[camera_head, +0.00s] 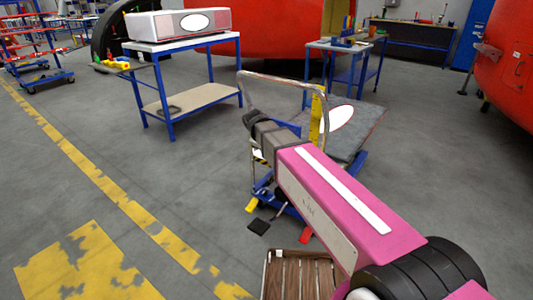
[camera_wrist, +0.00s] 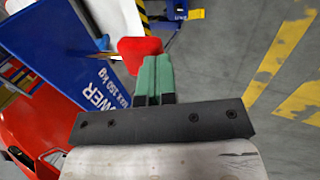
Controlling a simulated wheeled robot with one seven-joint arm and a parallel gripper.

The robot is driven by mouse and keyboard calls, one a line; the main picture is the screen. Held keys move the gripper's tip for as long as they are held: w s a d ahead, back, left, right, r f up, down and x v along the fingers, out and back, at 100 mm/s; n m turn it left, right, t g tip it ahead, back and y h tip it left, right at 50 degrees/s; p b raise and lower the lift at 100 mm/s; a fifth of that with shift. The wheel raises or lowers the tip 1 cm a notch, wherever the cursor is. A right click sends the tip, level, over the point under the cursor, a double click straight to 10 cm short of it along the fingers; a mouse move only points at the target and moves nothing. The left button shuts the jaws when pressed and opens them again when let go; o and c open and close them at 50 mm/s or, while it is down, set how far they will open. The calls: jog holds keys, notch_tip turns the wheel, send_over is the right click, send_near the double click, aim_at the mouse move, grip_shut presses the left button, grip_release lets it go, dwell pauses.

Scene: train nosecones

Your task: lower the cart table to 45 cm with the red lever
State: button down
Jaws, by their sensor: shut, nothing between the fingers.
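The cart (camera_head: 355,138) has a grey table top over a blue base, with a bent metal handle at its near end. Its red lever (camera_head: 305,235) shows low near the floor in the head view, just left of my pink arm. In the wrist view the red lever (camera_wrist: 140,50) is a flat red pad at the tips of my gripper (camera_wrist: 153,62). The green fingers are shut and empty and overlap its lower edge; I cannot tell whether they touch it. My arm hides my gripper in the head view.
A yellow pedal (camera_head: 251,206) and a black pad (camera_head: 258,227) lie left of the lever. A blue panel with white lettering (camera_wrist: 85,60) stands close beside my fingers. A blue-legged table (camera_head: 185,100) stands behind left. Floor at left is clear.

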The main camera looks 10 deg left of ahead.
jog(key=shift+s+v, duration=0.25)
jog(key=shift+v, duration=1.75)
jog(key=shift+f, duration=0.1)
